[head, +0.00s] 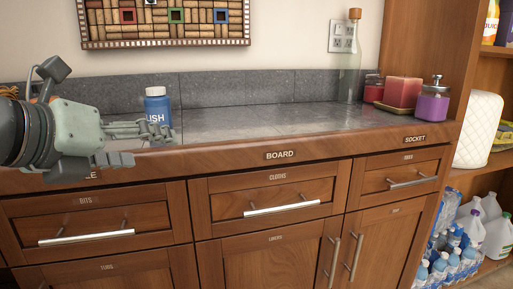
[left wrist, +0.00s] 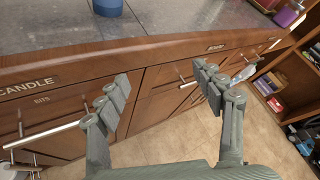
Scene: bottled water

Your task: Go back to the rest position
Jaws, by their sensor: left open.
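My left gripper (head: 140,143) comes in from the left in the head view, in front of the counter's front edge. In the left wrist view its two fingers (left wrist: 160,92) are spread wide apart with nothing between them. Past the fingers are the drawer fronts and the tiled floor. A blue bottle (head: 157,107) with a white cap stands upright on the counter just behind the left gripper in the head view. Its lower part also shows at the top of the left wrist view (left wrist: 107,7). My right gripper is in neither view.
The grey counter (head: 235,120) is clear in the middle. At its right stand a glass bottle (head: 350,67), a red candle (head: 403,91) and a purple jar (head: 432,104). Drawer handles (head: 282,208) stick out below. Open shelves at the right hold bottled water (head: 440,265) and jugs (head: 497,236).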

